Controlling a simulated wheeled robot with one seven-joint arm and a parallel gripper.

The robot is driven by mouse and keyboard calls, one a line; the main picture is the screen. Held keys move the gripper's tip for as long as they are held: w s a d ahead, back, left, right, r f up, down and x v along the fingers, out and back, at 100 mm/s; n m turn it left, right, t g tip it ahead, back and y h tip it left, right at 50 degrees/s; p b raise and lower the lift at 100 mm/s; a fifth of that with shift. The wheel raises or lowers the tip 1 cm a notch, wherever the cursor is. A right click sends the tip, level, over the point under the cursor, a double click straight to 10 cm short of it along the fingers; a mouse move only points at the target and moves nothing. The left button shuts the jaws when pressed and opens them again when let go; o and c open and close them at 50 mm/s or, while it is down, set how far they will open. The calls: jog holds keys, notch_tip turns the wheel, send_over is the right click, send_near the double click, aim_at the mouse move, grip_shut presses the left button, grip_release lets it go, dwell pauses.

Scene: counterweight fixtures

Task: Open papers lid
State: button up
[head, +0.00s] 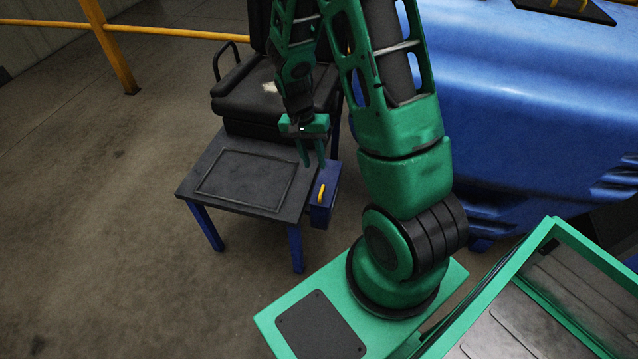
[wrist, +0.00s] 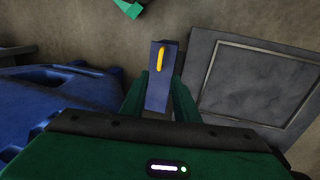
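A small dark table (head: 192,187) with blue legs has a framed rectangular panel (head: 245,180) on its top. The panel also shows at the right in the wrist view (wrist: 258,85). A narrow blue box (head: 318,216) with a yellow handle (head: 321,191) is at the table's right side. I cannot tell which of these is the papers lid. My gripper (head: 313,165) is open and empty, pointing down above the box. In the wrist view the blue box (wrist: 158,95) and its yellow handle (wrist: 160,59) show between and beyond the two green fingers.
A black seat (head: 270,95) stands behind the table. A large blue machine body (head: 510,100) fills the right side. A yellow rail (head: 170,32) runs at the back left. A green-framed tray (head: 490,290) is at the lower right. The floor left of the table is clear.

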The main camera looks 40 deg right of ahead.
send_over(320, 184)
jog(key=s+a, duration=0.3)
jog(key=s, duration=0.1)
notch_tip(320, 184, down, 11)
jog(key=shift+w+r, duration=0.1)
jog(key=shift+c, duration=0.3)
